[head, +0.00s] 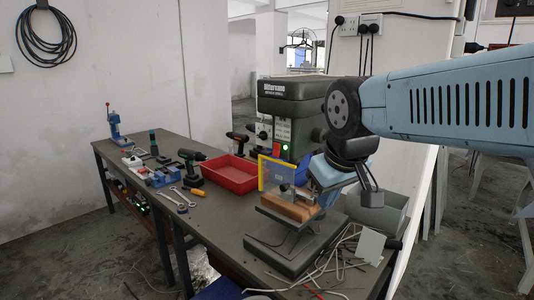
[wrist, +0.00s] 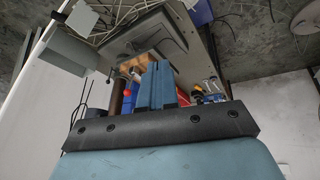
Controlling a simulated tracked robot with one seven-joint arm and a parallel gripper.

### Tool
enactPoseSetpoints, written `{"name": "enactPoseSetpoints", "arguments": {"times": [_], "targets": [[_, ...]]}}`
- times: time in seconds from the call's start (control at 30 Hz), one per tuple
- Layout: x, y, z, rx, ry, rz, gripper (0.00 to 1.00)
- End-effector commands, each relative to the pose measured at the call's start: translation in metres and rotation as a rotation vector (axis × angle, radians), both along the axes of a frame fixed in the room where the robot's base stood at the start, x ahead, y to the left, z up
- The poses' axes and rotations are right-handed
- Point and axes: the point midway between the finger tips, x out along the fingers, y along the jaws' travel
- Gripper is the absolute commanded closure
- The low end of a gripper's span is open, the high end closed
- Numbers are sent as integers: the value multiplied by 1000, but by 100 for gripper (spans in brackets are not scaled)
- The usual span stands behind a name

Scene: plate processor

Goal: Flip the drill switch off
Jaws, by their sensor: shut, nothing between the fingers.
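The drill press (head: 295,105) stands at the back of the bench, its grey-green head labelled. On its front a green light (head: 285,148) glows beside a small red part (head: 277,148), seemingly the switch area; the exact switch position is too small to tell. My gripper (wrist: 160,68) is shut and empty, its two blue fingers together in the wrist view. In the head view my gripper (head: 325,174) is in front and to the right of the drill press, close to its work table. It looks apart from the switch. The switch is not clear in the wrist view.
A clear guard with a yellow edge (head: 262,172) stands by a wooden block (head: 288,206) on the press table. A red tray (head: 230,174), cordless drill (head: 190,166) and wrenches (head: 173,200) lie left. A grey bin (head: 385,212) and loose cables (head: 335,262) are right.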

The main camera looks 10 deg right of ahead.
Motion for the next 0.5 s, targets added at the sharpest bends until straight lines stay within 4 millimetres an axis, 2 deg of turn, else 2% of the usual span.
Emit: {"name": "enactPoseSetpoints", "arguments": {"times": [0.5], "targets": [[47,5,1,-627,357,918,100]]}}
